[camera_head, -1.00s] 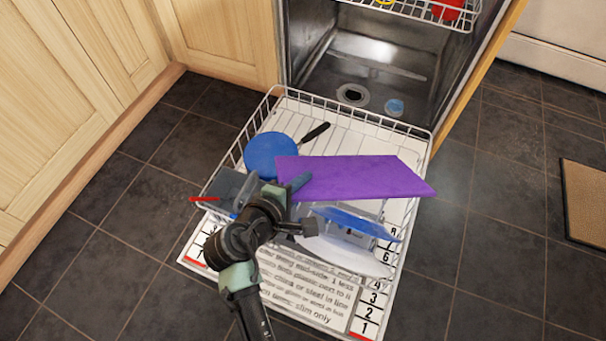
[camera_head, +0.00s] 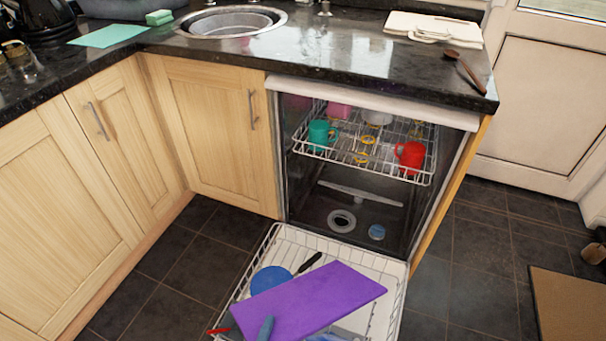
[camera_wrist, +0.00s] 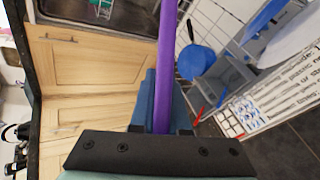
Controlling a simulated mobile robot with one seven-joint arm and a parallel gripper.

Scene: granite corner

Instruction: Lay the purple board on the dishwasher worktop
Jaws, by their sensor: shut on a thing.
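The purple board (camera_head: 318,299) is tilted above the lower dishwasher rack in the head view. My gripper (camera_head: 266,327) shows only by a blue finger at the board's near left edge. In the wrist view my gripper (camera_wrist: 162,112) is shut on the board (camera_wrist: 167,50), which stands edge-on between its fingers. The dishwasher worktop (camera_head: 350,62) is the black granite counter above the open dishwasher. Its middle looks clear. The board hides part of the lower rack (camera_head: 388,300).
On the worktop are a sink (camera_head: 232,22), a pale folded cloth or board (camera_head: 430,27) and a wooden spoon (camera_head: 464,68). The upper rack (camera_head: 345,150) holds a green mug (camera_head: 320,134) and a red mug (camera_head: 410,155). A blue pan (camera_head: 270,280) lies in the lower rack.

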